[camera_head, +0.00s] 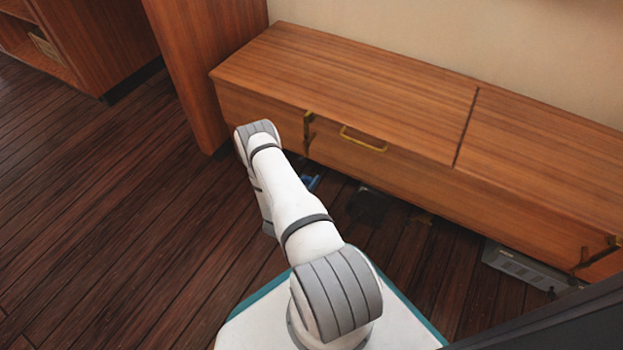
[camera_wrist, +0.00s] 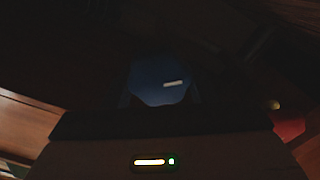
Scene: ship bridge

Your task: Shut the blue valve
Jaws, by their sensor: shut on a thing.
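The blue valve (camera_wrist: 160,80) shows in the dark wrist view, with a short pale mark on its face. My gripper (camera_wrist: 160,98) is shut on it, its fingers only faintly visible at the two sides. In the head view a small patch of blue (camera_head: 311,183) shows low beside my arm, under the cabinet's front; it may be the same valve. My arm hides the gripper in the head view. The valve's stem and pipe are too dark to make out.
A long wooden cabinet (camera_head: 340,85) with a yellow handle (camera_head: 363,139) overhangs the floor along the wall. A grey box (camera_head: 525,268) lies under its right part. A red thing (camera_wrist: 288,128) is at right in the wrist view. Open floor (camera_head: 95,215) lies left.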

